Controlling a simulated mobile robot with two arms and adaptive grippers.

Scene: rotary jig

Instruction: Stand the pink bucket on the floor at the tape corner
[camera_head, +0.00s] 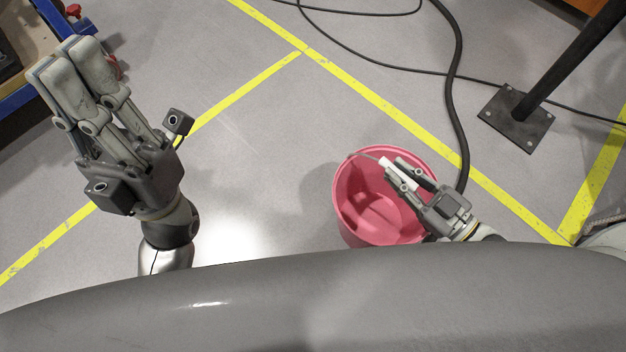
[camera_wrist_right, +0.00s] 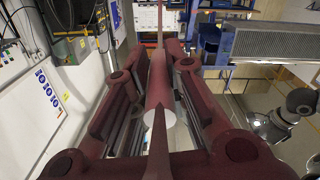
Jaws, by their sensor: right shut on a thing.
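The pink bucket (camera_head: 350,205) hangs or stands upright below my right gripper (camera_head: 392,172), right of the middle in the head view. My right gripper is shut on the white grip (camera_head: 400,174) of the bucket's wire handle. The grip also shows between its fingers in the right wrist view (camera_wrist_right: 160,85). I cannot tell whether the bucket's base touches the floor. Yellow tape lines meet in a corner (camera_head: 570,239) at the lower right, apart from the bucket. My left gripper (camera_head: 80,62) is at the upper left, with nothing visible in it; its opening is unclear.
A dark hose (camera_head: 459,100) and thin cables cross the floor behind the bucket. A black post on a bolted base plate (camera_head: 514,119) stands at the upper right. A blue-framed structure (camera_head: 15,100) is at the upper left. Floor left of the bucket is clear.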

